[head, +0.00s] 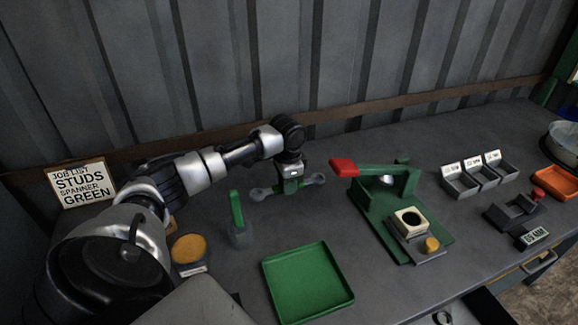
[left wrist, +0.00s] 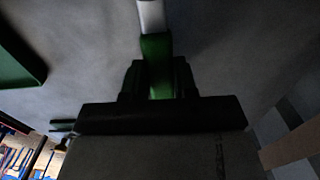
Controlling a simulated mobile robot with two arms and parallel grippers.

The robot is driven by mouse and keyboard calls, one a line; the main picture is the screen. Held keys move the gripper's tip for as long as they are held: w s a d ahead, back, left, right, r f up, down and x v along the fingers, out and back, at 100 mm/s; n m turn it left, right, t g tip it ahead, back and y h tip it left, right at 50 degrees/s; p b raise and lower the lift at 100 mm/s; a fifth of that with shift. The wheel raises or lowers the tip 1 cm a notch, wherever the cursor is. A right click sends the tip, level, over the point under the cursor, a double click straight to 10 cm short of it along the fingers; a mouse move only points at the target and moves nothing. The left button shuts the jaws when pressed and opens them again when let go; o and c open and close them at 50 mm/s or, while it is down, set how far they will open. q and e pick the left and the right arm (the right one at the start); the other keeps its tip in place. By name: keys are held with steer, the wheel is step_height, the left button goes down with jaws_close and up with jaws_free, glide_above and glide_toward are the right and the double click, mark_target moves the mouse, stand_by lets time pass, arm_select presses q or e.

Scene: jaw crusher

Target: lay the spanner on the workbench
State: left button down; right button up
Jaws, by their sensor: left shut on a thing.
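My right gripper is not in view.
A green tray (head: 307,283) lies in front, with a cup holding a green-handled tool (head: 238,215) to its left. A green press with a red handle (head: 344,167) stands to the right. Small bins (head: 460,184) lie beyond it. A job sign (head: 82,186) stands back left.

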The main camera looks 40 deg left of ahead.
arm_select(q)
steer(key=shift+f, duration=1.45)
steer(key=shift+f, duration=0.1)
steer(key=c, duration=0.9)
jaws_free()
steer(key=shift+f, duration=0.1)
steer(key=shift+o, duration=0.2)
steer(key=shift+r, duration=0.4)
step_height(320, 180, up, 12)
steer(key=shift+f+b, duration=0.15)
steer(key=shift+b, duration=0.15)
